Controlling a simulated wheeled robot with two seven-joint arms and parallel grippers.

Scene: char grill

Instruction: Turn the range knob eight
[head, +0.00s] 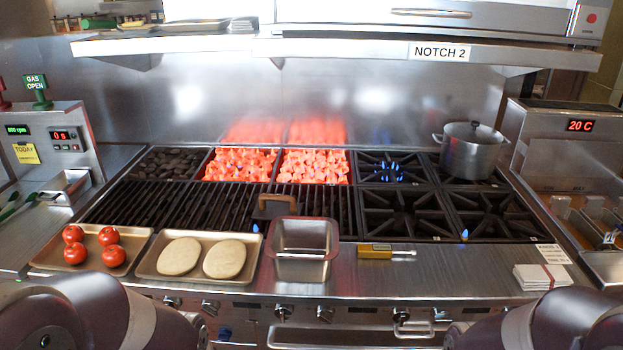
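A row of silver range knobs runs along the front panel below the range top. Knobs show at the left (210,307), at the middle (283,312) and (325,314), and at the right (401,315). No readable numbers mark them, so I cannot tell which one is knob eight. My two arms cover both lower corners and may hide parts of the row. Neither gripper shows in the head view.
The range top holds a tray of tomatoes (38,265), a tray with two pale rounds (145,272), a metal pan (303,272) and a yellow-handled tool (376,251). Red coals (315,166) glow behind the grate. A pot (471,152) stands at back right. An oven handle (345,333) runs below the knobs.

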